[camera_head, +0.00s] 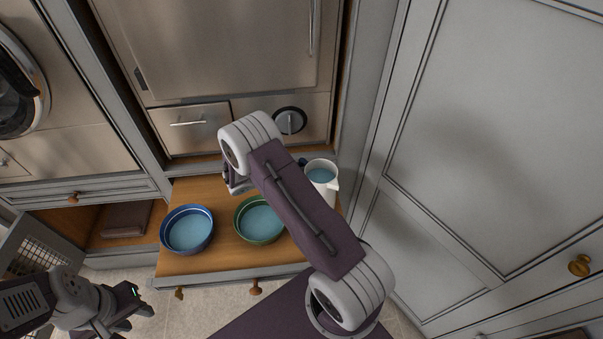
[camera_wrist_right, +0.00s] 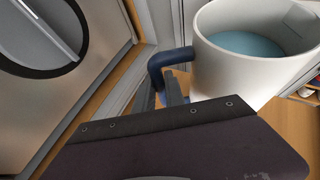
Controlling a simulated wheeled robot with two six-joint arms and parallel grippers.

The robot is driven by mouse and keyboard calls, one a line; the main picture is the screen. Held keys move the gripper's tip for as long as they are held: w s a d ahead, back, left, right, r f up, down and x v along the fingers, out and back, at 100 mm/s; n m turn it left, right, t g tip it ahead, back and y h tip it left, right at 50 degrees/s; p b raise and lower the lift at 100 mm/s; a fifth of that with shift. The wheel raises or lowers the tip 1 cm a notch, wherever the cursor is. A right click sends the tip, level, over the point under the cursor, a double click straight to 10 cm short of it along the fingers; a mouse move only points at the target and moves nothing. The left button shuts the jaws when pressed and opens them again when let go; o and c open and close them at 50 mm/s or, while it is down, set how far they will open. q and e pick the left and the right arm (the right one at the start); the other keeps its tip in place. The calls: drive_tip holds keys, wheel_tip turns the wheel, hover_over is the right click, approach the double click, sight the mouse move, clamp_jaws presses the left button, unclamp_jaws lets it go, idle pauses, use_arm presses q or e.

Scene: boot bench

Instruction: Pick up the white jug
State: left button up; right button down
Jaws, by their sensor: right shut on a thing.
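The white jug (camera_head: 328,192) stands upright on a wooden pull-out surface, right of two bowls, with blue liquid inside. My right forearm covers part of its lower left side. In the right wrist view the jug (camera_wrist_right: 220,75) is close, and its dark blue handle (camera_wrist_right: 158,62) faces the gripper. My right gripper (camera_wrist_right: 174,90) is shut on the handle; its fingers are partly hidden behind the dark gripper body, and in the head view the arm hides them. My left gripper (camera_head: 138,308) is low at the left, away from the jug, and its opening is unclear.
A blue bowl (camera_head: 163,238) and a green bowl (camera_head: 240,228), both with blue contents, stand left of the jug on the pull-out surface (camera_head: 190,264). A steel appliance (camera_head: 215,50) is behind. A tall grey cabinet door (camera_head: 480,130) closes off the right side.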

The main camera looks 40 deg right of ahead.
drive_tip(key=s+a+r, duration=0.7)
drive_tip(key=a+r, duration=0.1)
drive_tip(key=a, duration=0.1)
drive_tip(key=shift+s+r, duration=0.25)
drive_tip(key=shift+r, duration=0.1)
idle(0.9)
